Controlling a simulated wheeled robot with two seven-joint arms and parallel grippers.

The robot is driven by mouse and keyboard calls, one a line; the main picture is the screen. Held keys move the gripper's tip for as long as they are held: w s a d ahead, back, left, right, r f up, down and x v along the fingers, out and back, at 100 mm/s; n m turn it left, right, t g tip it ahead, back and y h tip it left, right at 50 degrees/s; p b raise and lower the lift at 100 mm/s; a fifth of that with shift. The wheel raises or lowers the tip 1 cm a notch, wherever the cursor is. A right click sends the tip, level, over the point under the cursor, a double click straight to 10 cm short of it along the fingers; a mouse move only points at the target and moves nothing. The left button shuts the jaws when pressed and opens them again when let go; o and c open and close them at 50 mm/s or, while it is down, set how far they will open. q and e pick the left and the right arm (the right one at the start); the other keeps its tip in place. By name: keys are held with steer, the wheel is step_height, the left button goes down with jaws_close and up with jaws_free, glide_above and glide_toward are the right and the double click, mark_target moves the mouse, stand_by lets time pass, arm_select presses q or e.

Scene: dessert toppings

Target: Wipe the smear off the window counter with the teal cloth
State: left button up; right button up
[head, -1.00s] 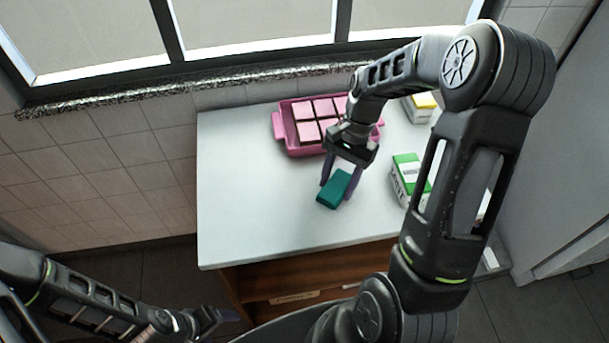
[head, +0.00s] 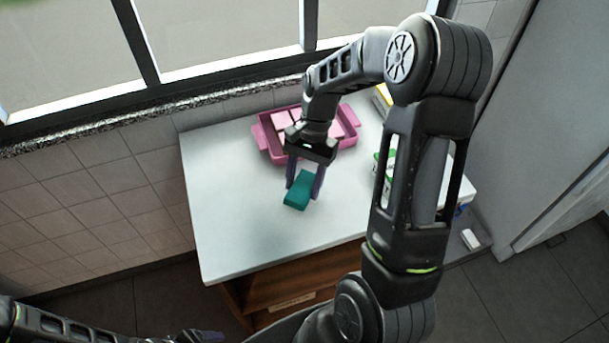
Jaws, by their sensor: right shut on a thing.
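The teal cloth (head: 298,194) is a small folded block between the fingers of my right gripper (head: 304,187), which is shut on it. They are over the middle of the white counter (head: 225,205), in front of the pink tray; I cannot tell whether the cloth touches the surface. I cannot make out a clear smear; a faint grey patch, perhaps shadow, shows left of and below the cloth. My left gripper (head: 203,336) is low at the bottom edge, partly cut off, and its opening cannot be made out.
A pink tray (head: 265,137) with pink blocks stands at the back of the counter. A green and white carton (head: 384,166) and a yellow and white box (head: 382,97) are partly hidden behind my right arm. The counter's left part is clear. The window and tiled wall are behind.

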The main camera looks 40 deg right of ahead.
step_height(320, 180, up, 2)
steer(key=shift+w+a+r+p, duration=0.1)
steer(key=shift+a+p, duration=0.05)
steer(key=shift+p, duration=0.4)
steer(key=shift+r+p, duration=0.75)
steer(key=shift+r, duration=0.5)
